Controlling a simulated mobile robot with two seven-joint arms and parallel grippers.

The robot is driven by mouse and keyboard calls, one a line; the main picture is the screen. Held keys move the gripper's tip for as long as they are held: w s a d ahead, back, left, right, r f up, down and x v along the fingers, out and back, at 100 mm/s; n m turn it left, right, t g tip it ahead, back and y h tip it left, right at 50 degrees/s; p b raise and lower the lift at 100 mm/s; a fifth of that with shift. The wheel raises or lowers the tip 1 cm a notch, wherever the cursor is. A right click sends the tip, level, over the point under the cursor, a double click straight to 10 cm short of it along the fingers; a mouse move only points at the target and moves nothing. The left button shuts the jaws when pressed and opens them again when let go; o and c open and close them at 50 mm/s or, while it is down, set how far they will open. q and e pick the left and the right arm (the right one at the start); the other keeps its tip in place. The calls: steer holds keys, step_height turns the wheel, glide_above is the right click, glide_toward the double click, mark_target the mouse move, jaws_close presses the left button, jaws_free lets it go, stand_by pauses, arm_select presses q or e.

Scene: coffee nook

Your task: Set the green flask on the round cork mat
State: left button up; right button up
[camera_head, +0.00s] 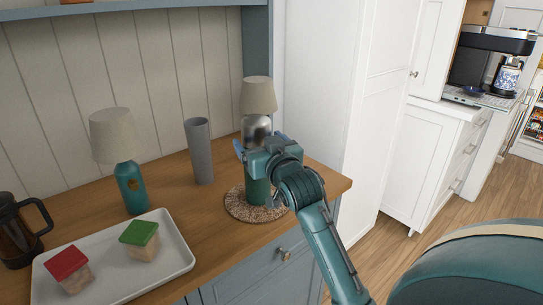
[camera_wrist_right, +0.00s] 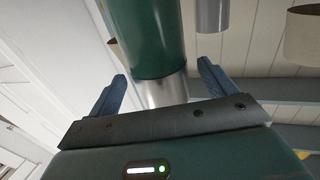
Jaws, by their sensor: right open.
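The green flask (camera_head: 257,190) is upright at the right end of the wooden counter. Its lower end appears to rest on the round cork mat (camera_head: 236,208), though my arm hides part of the contact. My right gripper (camera_head: 259,153) is open at the flask's upper part. In the wrist view, the flask's green body (camera_wrist_right: 147,40) and silver end (camera_wrist_right: 166,91) show between the spread fingers (camera_wrist_right: 163,78), with visible space beside them. My left gripper is not in view.
A lamp (camera_head: 132,185) and grey vase (camera_head: 199,150) stand left of the flask. A lampshade (camera_head: 258,95) shows above it; its base is unclear. A white tray (camera_head: 108,288) holds two blocks, beside a coffee press (camera_head: 18,232). The counter's front edge is close to the mat.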

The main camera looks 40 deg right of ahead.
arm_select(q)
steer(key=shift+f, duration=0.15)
arm_select(e)
steer(key=v, duration=0.9)
steer(key=shift+s, duration=0.2)
